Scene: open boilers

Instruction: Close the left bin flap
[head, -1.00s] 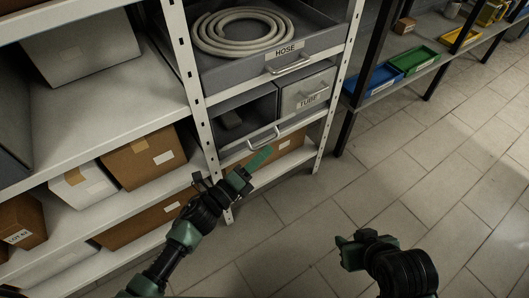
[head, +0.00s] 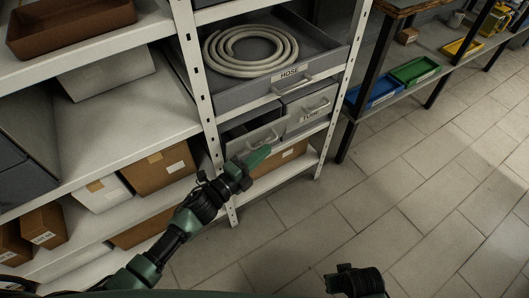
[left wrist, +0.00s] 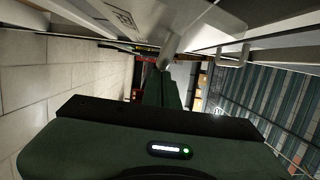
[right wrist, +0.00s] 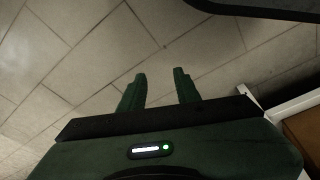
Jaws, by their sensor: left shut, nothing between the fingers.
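The left bin's flap (head: 257,138), a light grey panel with a bar handle, stands partly raised on the lower shelf. A dark gap into the bin shows above it. The "TUBE" bin (head: 309,107) beside it is shut. My left gripper (head: 258,156) is shut and empty, its fingertips at the flap's lower front. In the left wrist view the fingertips (left wrist: 165,68) are close to or touching a pale panel (left wrist: 205,32); I cannot tell which. My right gripper (right wrist: 160,85) is open and empty above the floor, partly cut off in the head view.
A grey "HOSE" drawer (head: 262,84) with a coiled hose is pulled out above the bins. A white shelf post (head: 208,110) stands left of the bins. The tiled floor (head: 400,190) at right is clear.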

